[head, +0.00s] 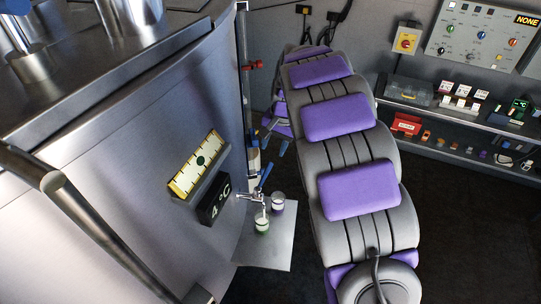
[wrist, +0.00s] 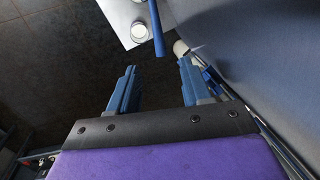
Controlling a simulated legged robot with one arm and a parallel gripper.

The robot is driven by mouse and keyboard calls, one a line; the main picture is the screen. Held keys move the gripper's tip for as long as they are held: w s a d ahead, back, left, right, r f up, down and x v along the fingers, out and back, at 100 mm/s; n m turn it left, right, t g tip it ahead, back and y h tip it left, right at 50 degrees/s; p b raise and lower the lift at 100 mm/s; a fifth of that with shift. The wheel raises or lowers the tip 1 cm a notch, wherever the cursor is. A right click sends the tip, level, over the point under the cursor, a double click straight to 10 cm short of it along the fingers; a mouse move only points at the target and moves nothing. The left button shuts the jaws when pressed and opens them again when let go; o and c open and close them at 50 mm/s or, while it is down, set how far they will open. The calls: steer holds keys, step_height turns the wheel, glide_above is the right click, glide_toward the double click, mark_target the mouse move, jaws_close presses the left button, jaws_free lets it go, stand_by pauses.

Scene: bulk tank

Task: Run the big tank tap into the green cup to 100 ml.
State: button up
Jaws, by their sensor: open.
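The big steel tank (head: 130,150) fills the left of the head view. Its tap (head: 248,196) sticks out of the wall, with a blue lever (head: 265,177) slanting up. The green cup (head: 262,226) stands upright on a small shelf (head: 275,254), below the spout. In the wrist view, my gripper (wrist: 157,70) is open and empty. The blue lever (wrist: 156,28) is ahead of it, in line with the gap between the fingers, apart from them. A pale cup, which one I cannot tell, shows beyond. In the head view my arm partly hides the gripper.
A purple cup (head: 278,203) stands beside the green one. A yellow gauge (head: 197,163) and a 4 °C display (head: 215,201) are on the tank. A rack (head: 460,115) with small items and a control panel (head: 482,35) are at right. Dark floor lies between.

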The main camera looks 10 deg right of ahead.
steer(key=r, duration=0.4)
steer(key=d+r, duration=0.1)
steer(key=shift+s+r+p, duration=0.3)
steer(key=shift+s+r, duration=0.05)
steer(key=shift+r, duration=0.05)
stand_by(7.1)
